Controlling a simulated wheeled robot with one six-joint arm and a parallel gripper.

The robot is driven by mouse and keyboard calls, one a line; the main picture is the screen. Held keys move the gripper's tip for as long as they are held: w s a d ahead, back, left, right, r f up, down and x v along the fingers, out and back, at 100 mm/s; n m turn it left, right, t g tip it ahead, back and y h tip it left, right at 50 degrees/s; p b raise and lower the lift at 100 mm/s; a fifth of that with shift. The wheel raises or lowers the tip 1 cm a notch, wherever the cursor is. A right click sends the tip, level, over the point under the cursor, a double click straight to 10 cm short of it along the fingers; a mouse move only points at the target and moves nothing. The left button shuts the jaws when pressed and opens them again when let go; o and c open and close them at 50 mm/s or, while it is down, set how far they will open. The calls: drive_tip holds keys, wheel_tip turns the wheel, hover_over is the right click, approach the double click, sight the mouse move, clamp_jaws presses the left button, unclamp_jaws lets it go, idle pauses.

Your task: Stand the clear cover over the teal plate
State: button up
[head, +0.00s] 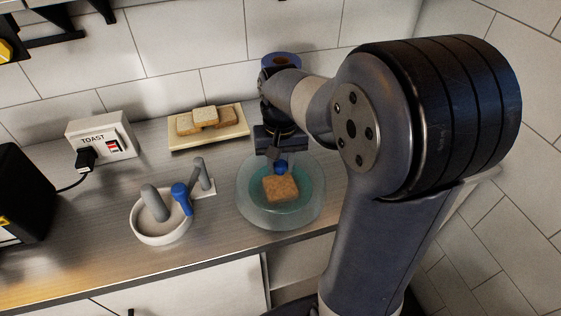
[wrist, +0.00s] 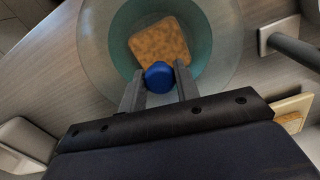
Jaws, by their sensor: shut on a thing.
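The clear cover (head: 246,203) is a see-through dome with a blue knob (wrist: 159,75) on top. It surrounds the teal plate (head: 303,204) in the head view, and a brown slice of toast (head: 281,189) lies on the plate. In the wrist view the cover's clear rim (wrist: 92,50) shows around the teal plate (wrist: 122,50). My gripper (wrist: 159,88) is shut on the blue knob from above. Whether the cover's rim touches the counter is hard to tell.
A cream tray with bread slices (head: 208,139) stands behind. A TOAST socket box (head: 101,136) and a black appliance (head: 22,196) stand farther left. Bare counter lies in front of the tray.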

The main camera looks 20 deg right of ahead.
drive_tip(key=shift+f+b, duration=0.3)
drive_tip(key=shift+f, duration=0.3)
drive_tip(key=o, duration=1.1)
drive_tip(key=shift+r, duration=0.1)
wheel_tip(320, 180, up, 11)
drive_tip(key=shift+f, duration=0.1)
drive_tip(key=shift+f, duration=0.15)
wheel_tip(320, 180, down, 10)
drive_tip(key=shift+f, duration=0.15)
drive_tip(key=shift+r+p, duration=0.3)
